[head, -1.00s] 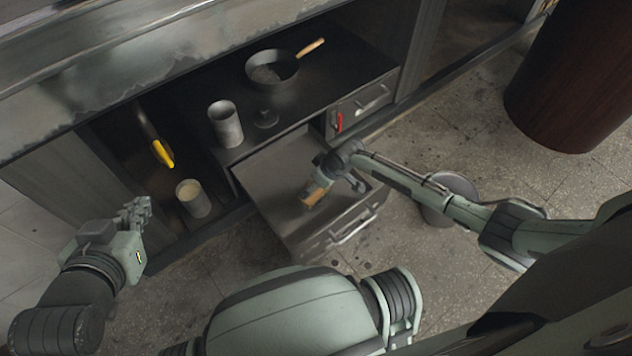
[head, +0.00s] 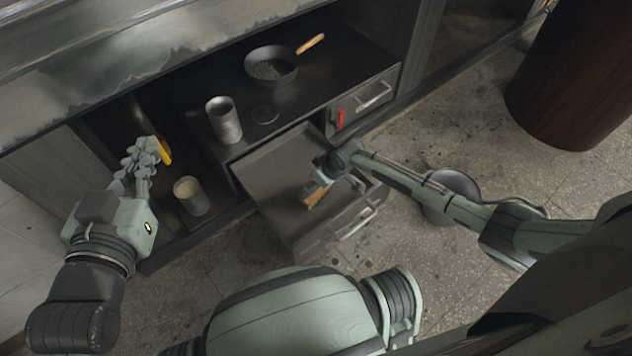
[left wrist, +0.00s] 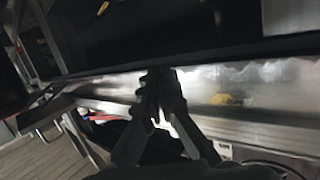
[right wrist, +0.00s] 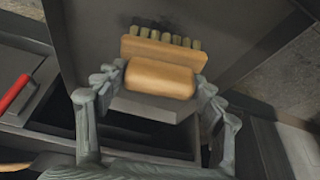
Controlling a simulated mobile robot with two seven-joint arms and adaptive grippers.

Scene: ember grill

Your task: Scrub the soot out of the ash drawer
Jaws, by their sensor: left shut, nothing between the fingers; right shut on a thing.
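The ash drawer (head: 270,175) is pulled out from the dark cabinet, with a handle on its front. Its floor looks dull grey; I cannot make out separate soot patches. My right gripper (head: 325,179) is shut on a wooden brush (head: 315,196), which is over the front part of the drawer. My left gripper (head: 146,152) is shut and empty, over the open cabinet bay left of the drawer.
A yellow-handled tool (head: 165,153) is beside my left gripper, partly hidden. A cup (head: 191,196) stands below it. A grey canister (head: 223,120) and a pan (head: 271,66) stand on the shelf. A smaller drawer (head: 362,100) is shut. A dark red drum (head: 575,80) stands at right.

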